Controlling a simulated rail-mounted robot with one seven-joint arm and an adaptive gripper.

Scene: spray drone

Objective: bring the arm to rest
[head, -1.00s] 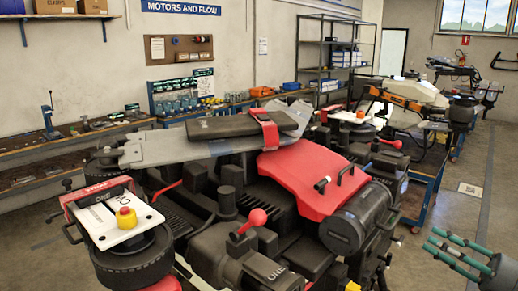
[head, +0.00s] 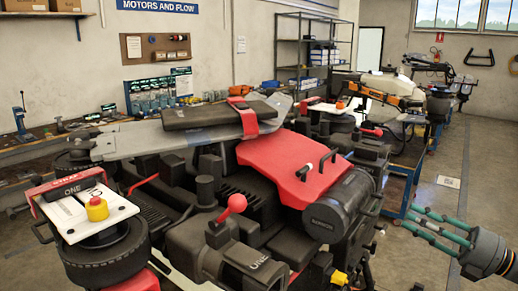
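My gripper (head: 407,217) shows at the lower right of the head view, with teal fingers and a dark grey wrist at the right edge. Its fingers point left, toward the big black and red spray drone (head: 270,165). The fingers are apart with a gap between them, and nothing shows between them. The gripper hangs clear of the drone, over the grey floor. The rest of my arm is out of view.
A workbench with small parts (head: 60,135) runs along the left wall. A blue cart (head: 408,185) and more drones stand behind on the right. A metal shelf (head: 305,60) is at the back. Open floor (head: 470,160) lies on the right.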

